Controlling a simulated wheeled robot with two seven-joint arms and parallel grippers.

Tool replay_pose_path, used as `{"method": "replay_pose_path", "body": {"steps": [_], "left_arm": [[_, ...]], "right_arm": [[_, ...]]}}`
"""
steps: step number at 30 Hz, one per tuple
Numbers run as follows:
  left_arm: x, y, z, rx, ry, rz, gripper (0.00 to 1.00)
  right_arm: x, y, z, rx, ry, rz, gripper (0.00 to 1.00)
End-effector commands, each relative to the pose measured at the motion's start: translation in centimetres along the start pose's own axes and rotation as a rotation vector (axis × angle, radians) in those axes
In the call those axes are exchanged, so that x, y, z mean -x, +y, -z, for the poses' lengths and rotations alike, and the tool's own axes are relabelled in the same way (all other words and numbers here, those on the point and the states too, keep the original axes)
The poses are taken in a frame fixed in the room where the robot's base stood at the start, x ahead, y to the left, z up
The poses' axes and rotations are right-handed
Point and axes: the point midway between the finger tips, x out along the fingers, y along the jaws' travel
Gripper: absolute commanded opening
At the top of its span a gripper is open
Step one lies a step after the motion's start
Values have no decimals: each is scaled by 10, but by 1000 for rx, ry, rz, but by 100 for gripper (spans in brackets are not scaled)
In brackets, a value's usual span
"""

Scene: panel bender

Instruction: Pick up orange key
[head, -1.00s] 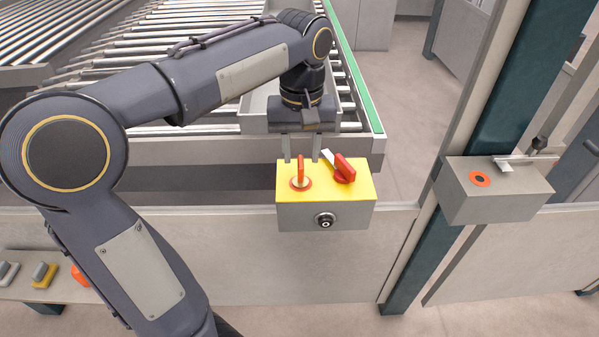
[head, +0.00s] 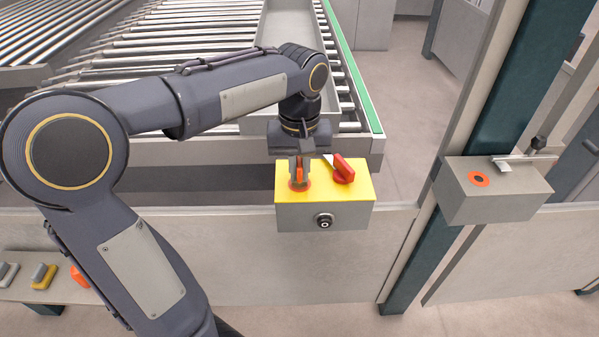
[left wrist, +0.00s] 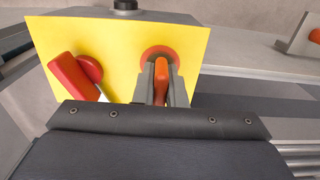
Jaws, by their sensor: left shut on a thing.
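The orange key (head: 299,175) stands upright in a round orange-red seat on the yellow top of the control box (head: 324,192). My left gripper (head: 299,179) points down over it, with its fingers shut on the key. In the left wrist view, the orange key (left wrist: 161,78) sits between the two grey fingertips (left wrist: 161,85), and the orange-red ring shows around its base. My right gripper is in neither view.
A red rotary switch (head: 343,169) stands on the box close to the right of the key. A black key lock (head: 324,221) is on its front. A roller conveyor (head: 200,60) lies behind. A grey box (head: 495,190) with an orange ring is at the right.

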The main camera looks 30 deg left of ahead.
Motion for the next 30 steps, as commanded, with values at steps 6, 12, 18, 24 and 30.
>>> {"method": "replay_pose_path", "body": {"steps": [6, 12, 18, 24, 30], "left_arm": [[1, 0, 0, 0, 1, -1, 0], [12, 1, 0, 0, 2, -2, 0], [41, -1, -7, -2, 5, -4, 0], [82, -7, -41, -3, 7, -6, 0], [107, -17, -87, -4, 5, -5, 0]], "right_arm": [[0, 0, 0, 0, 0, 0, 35], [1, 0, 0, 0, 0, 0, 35], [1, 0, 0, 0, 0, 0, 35], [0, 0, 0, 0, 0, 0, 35], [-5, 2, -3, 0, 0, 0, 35]]}}
